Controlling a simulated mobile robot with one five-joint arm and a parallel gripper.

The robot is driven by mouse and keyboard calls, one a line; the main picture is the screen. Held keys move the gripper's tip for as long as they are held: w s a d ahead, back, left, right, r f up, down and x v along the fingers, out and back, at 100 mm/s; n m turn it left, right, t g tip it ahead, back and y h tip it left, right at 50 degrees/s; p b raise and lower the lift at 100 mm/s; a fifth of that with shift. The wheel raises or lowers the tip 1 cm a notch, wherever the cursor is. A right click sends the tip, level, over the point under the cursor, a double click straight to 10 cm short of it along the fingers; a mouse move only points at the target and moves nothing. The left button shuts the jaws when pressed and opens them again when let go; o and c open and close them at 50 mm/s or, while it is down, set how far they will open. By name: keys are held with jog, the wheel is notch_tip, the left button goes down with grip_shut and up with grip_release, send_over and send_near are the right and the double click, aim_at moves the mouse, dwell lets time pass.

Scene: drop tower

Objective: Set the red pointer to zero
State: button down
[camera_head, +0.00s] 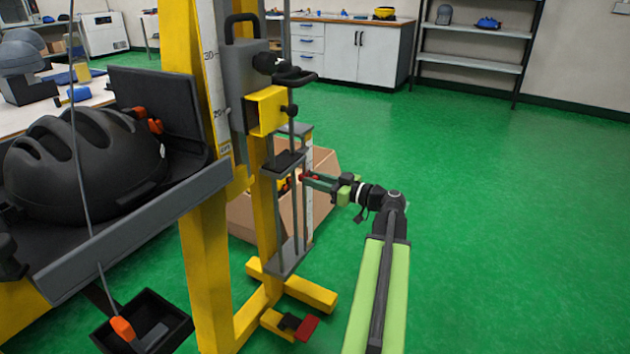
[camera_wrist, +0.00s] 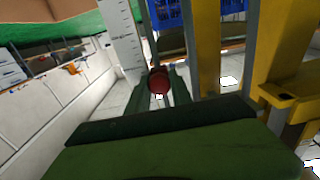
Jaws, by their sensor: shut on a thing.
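The red pointer shows in the wrist view as a round red piece (camera_wrist: 159,81) between my two fingertips. My gripper (camera_head: 308,177) is shut on it beside the grey vertical rods of the drop tower. In the head view only a small bit of red shows at the fingertips. A white scale (camera_wrist: 124,40) with dark marks stands just left of the pointer in the wrist view, and it also shows in the head view (camera_head: 309,200). Its numbers are too small to read, so I cannot tell the pointer's exact reading.
The yellow tower frame (camera_head: 205,260) stands left of my gripper. A black helmet (camera_head: 85,165) rests on a grey shelf. A cardboard box (camera_head: 243,218) is behind the scale. A red pedal (camera_head: 306,328) is at the tower's foot. The green floor on the right is clear.

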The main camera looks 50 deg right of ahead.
aim_at(316, 177)
notch_tip(316, 177, up, 4)
jog(key=p, duration=0.4)
jog(key=shift+r, duration=0.2)
jog(key=shift+f, duration=0.2)
jog(key=c, duration=1.2)
grip_release()
jog(key=shift+o, duration=0.2)
jog(key=shift+s, duration=0.1)
jog(key=v, duration=1.7)
jog(key=shift+s, duration=0.1)
jog(key=v, duration=0.2)
jog(key=shift+s, duration=0.25)
jog(key=x, duration=1.7)
jog(key=shift+w, duration=0.25)
